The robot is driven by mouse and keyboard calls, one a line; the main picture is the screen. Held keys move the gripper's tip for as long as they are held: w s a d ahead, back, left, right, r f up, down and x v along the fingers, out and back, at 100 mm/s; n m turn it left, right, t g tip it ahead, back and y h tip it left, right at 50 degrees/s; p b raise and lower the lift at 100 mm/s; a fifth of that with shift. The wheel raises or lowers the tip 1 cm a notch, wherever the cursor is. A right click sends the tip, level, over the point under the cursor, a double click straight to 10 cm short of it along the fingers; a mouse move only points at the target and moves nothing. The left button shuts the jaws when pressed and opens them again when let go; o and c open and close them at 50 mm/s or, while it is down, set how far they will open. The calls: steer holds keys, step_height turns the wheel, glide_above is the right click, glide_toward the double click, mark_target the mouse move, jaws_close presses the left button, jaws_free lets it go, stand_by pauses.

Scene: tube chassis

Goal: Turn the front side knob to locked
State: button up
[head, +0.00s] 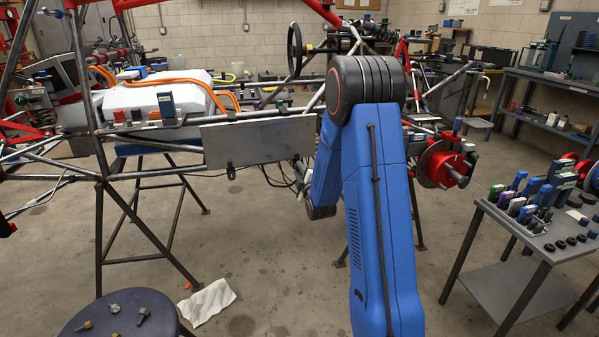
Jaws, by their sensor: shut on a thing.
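A grey side panel (260,141) is mounted along the near side of the tube chassis (140,180). A small dark knob-like part (231,171) hangs at its lower edge, left of my arm; I cannot tell its setting. My blue arm stands in front of the panel's right end, its forearm folded down beside it. My gripper is hidden behind the arm, so its jaws and anything between them do not show. Small metallic parts (302,171) show just left of the forearm, too small to make out. I cannot pick out the front side knob.
A round stool (120,318) with several bolts stands front left. A white cloth (207,302) lies on the floor. A grey cart (545,238) with tools and blocks stands at right. A red brake hub (440,165) sits right of my arm. The floor between arm and cart is clear.

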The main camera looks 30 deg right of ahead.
steer(key=shift+f, duration=0.1)
stand_by(0.3)
steer(key=o, duration=1.1)
steer(key=shift+c, duration=0.2)
